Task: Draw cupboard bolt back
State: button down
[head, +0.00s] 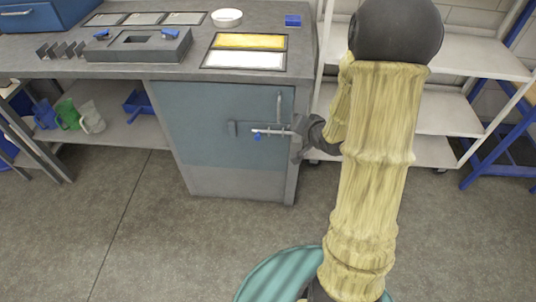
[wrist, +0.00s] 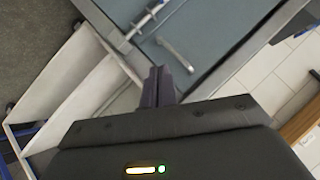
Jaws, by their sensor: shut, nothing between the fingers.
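The cupboard door (head: 200,110) is a blue-grey panel under the workbench and looks closed. A pale metal bolt (head: 275,131) lies level across its right part, with a small blue knob (head: 257,136) at its left end. The bolt also shows at the top of the wrist view (wrist: 147,18), reaching the cupboard's frame. My gripper (head: 297,150) is at the cupboard's right edge, just below and right of the bolt. In the wrist view its fingers (wrist: 158,84) are together and empty, apart from the bolt. Whether they touch the cupboard's frame is unclear.
A vertical door handle (head: 279,107) stands just above the bolt and shows in the wrist view (wrist: 176,54). A dark bracket (head: 232,128) sits left of the knob. A white shelf rack (head: 450,120) stands close on the right. The floor (head: 140,220) in front is clear.

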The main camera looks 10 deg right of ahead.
notch_tip(320, 180, down, 16)
jog(key=w+d+m+t+y+b, duration=0.1)
jog(key=m+t+y+b, duration=0.3)
jog(key=b, duration=1)
jog(key=shift+w+d+m+t+y, duration=0.15)
jog(key=shift+m+t+y, duration=0.25)
jog(key=shift+m+y, duration=0.15)
jog(key=a+b+x, duration=0.1)
jog(key=b+x, duration=0.1)
jog(key=x, duration=0.4)
jog(key=s+a+b+x, duration=0.1)
jog(key=b+x, duration=0.2)
jog(key=x, duration=0.4)
jog(key=shift+a+b, duration=0.25)
jog(key=shift+b, duration=0.05)
jog(key=shift+s+f, duration=0.1)
